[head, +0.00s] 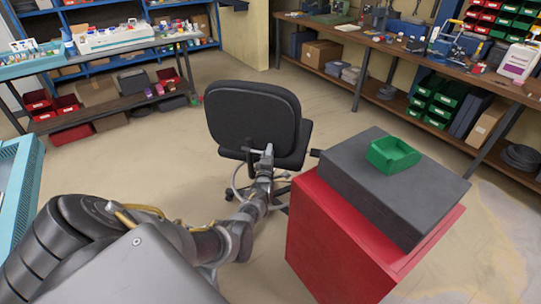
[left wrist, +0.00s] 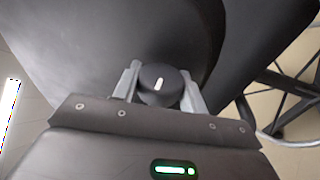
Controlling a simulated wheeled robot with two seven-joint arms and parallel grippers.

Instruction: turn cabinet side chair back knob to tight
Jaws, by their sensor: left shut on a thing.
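A black office chair (head: 253,115) stands on the floor left of the red cabinet (head: 325,235), its backrest toward me. The chair back knob (left wrist: 150,84) is round and black with a white mark on its face, and sits at the chair's back in the left wrist view. The mark stands nearly upright, leaning slightly right. My left gripper (head: 264,155) reaches to the lower backrest. In the left wrist view its two grey fingers (left wrist: 160,84) are closed around the knob from both sides. The knob is hidden in the head view. My right gripper is not in view.
A dark grey box (head: 365,175) with a green bin (head: 393,154) lies on the red cabinet, close right of the chair. A long wooden workbench (head: 420,60) with tools runs along the right. Shelves (head: 110,100) with red bins stand at the left. Open floor lies behind the chair.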

